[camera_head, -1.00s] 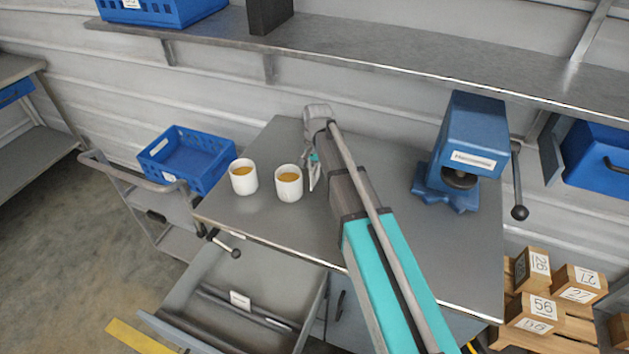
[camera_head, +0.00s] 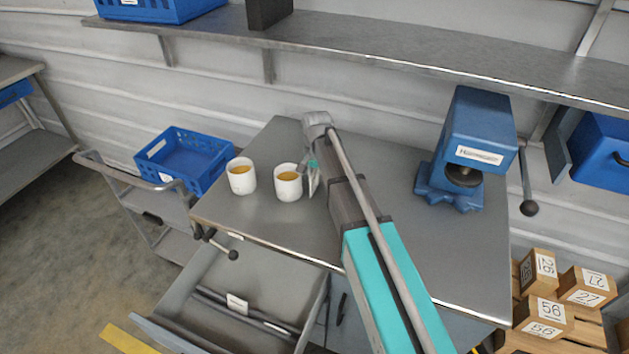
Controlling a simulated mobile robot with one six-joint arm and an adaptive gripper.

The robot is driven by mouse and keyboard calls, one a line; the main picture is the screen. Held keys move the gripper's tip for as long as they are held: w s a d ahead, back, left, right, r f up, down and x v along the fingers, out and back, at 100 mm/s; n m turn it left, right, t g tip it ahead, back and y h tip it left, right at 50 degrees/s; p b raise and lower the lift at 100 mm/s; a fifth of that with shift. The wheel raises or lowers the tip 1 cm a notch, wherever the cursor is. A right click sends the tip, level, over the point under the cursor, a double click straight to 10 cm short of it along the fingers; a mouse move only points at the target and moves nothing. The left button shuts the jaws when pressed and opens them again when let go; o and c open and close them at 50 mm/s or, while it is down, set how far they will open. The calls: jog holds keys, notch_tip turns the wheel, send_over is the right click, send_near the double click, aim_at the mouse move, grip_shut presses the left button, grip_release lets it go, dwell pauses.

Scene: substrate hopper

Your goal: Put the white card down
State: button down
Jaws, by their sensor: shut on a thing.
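A small white card (camera_head: 314,182) shows edge-on beside my gripper (camera_head: 311,168), just right of the right-hand cup. My gripper is shut on the card, and the card looks upright or tilted. My own arm partly hides the fingers. Whether the card's lower edge touches the grey bench top (camera_head: 400,250) cannot be told.
Two white cups with amber contents, the left one (camera_head: 242,181) and the right one (camera_head: 287,190), stand close by. A blue press (camera_head: 470,140) stands at the bench's right. An open drawer (camera_head: 200,280) juts out in front. A shelf (camera_head: 400,55) runs above.

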jog(key=shift+f, duration=0.15)
jog(key=c, duration=0.8)
grip_release()
jog(key=r+p, duration=0.4)
jog(key=w+r+p, duration=0.1)
jog(key=r+p, duration=0.7)
jog(key=shift+w+d+r, duration=0.15)
jog(key=shift+d, duration=0.15)
dwell(0.7)
jog(key=s+d+n+t, duration=0.1)
jog(key=s+d+n, duration=0.3)
jog(key=s+d, duration=1.2)
jog(key=s, duration=0.4)
jog(key=shift+d, duration=0.2)
jog(key=shift+s, duration=0.1)
